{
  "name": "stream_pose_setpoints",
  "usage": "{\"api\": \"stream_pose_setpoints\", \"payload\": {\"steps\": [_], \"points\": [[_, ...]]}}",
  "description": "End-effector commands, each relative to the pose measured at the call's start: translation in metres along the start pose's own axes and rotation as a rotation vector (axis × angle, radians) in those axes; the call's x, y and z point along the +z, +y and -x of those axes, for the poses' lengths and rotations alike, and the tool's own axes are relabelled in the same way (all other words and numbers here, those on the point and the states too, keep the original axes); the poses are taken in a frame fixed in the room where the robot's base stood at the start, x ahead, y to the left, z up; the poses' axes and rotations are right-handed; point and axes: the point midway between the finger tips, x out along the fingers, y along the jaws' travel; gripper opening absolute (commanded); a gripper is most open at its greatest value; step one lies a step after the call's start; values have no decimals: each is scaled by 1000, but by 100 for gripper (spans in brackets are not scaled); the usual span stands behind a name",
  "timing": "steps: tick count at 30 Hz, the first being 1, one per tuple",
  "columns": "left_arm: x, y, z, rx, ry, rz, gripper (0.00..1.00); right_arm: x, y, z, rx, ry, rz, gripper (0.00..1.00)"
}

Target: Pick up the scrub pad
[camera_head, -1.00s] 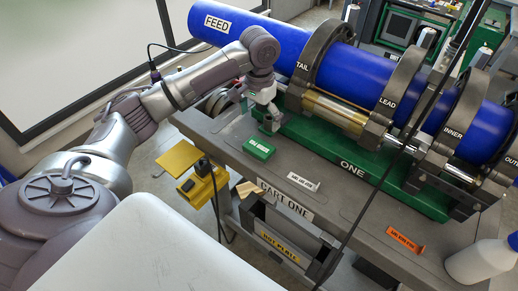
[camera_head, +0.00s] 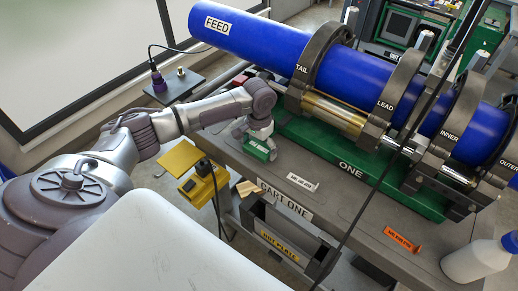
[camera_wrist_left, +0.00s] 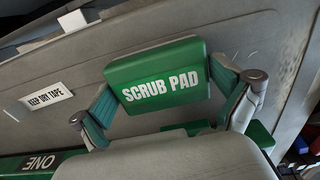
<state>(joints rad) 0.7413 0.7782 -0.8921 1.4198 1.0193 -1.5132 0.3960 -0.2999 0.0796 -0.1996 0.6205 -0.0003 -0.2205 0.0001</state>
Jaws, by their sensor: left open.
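The scrub pad (camera_head: 258,149) is a green block with white lettering on the grey cart top (camera_head: 345,210), near its left front edge. In the left wrist view the scrub pad (camera_wrist_left: 160,75) lies between the two fingers of my left gripper (camera_wrist_left: 172,105). The fingers stand apart on either side of it; whether they touch it I cannot tell. In the head view my left gripper (camera_head: 258,142) is right at the pad, pointing down, and hides part of it. My right gripper is not in view.
The green machine base (camera_head: 350,165) with clamps and a blue pipe (camera_head: 270,42) stands just behind the pad. The cart's front edge is close.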

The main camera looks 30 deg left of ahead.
Motion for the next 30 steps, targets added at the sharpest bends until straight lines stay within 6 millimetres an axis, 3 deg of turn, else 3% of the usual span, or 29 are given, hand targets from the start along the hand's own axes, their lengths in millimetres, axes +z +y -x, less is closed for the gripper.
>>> {"api": "stream_pose_setpoints", "payload": {"steps": [4,12,23,30], "points": [[0,0,0,0,0,0,100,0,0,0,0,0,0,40],[0,0,1,0,1,0,59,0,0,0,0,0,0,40],[-1,0,8,1,3,0,59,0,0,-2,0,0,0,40],[-2,0,43,1,6,-1,59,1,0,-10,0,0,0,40]]}}
